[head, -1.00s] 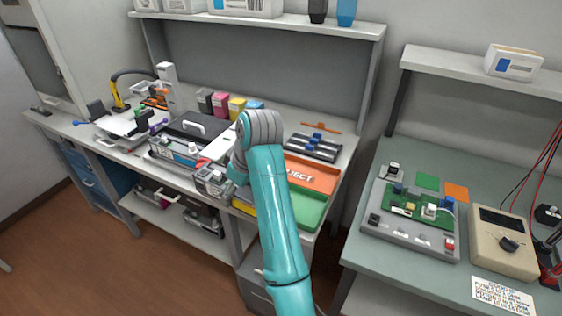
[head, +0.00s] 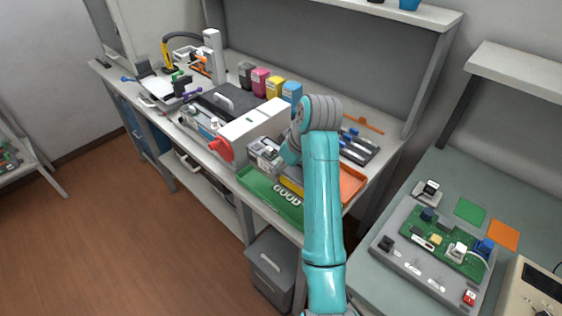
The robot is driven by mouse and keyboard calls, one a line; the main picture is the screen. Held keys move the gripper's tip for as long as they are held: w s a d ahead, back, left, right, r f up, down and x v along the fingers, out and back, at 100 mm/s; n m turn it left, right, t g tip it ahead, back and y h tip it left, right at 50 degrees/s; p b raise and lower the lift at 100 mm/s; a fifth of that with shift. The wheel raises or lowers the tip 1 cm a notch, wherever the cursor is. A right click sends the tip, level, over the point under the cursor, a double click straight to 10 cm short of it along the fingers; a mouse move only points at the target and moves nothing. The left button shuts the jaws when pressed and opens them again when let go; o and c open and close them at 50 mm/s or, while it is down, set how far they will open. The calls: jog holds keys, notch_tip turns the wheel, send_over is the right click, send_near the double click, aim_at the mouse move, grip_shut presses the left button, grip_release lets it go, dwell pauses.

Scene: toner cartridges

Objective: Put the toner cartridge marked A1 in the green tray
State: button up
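The green tray (head: 256,186), lettered GOOD, lies at the bench's front edge, partly hidden by my arm. A yellow piece (head: 291,186) shows along its far side; I cannot tell what it is. Black (head: 245,74), magenta (head: 260,81), yellow (head: 275,88) and blue (head: 292,93) cartridge-like blocks stand in a row at the back. No A1 mark is readable. My gripper (head: 264,157) is above the bench, just beyond the green tray's left part. Its fingers are too small and covered to show whether it is open or holds something.
A pale box with a red part (head: 255,124) stands close behind my gripper. An orange tray (head: 352,182) lies right of my arm. Dark equipment (head: 215,105) fills the bench further left. A second bench (head: 380,268) with a circuit-board fixture stands at right.

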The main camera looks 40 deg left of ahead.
jog(key=shift+f, duration=3.15)
jog(key=o, duration=1.8)
jog(key=shift+c, duration=0.2)
jog(key=shift+o, duration=0.5)
jog(key=shift+f, duration=0.1)
jog(key=shift+v, duration=3.85)
jog(key=shift+a, duration=0.1)
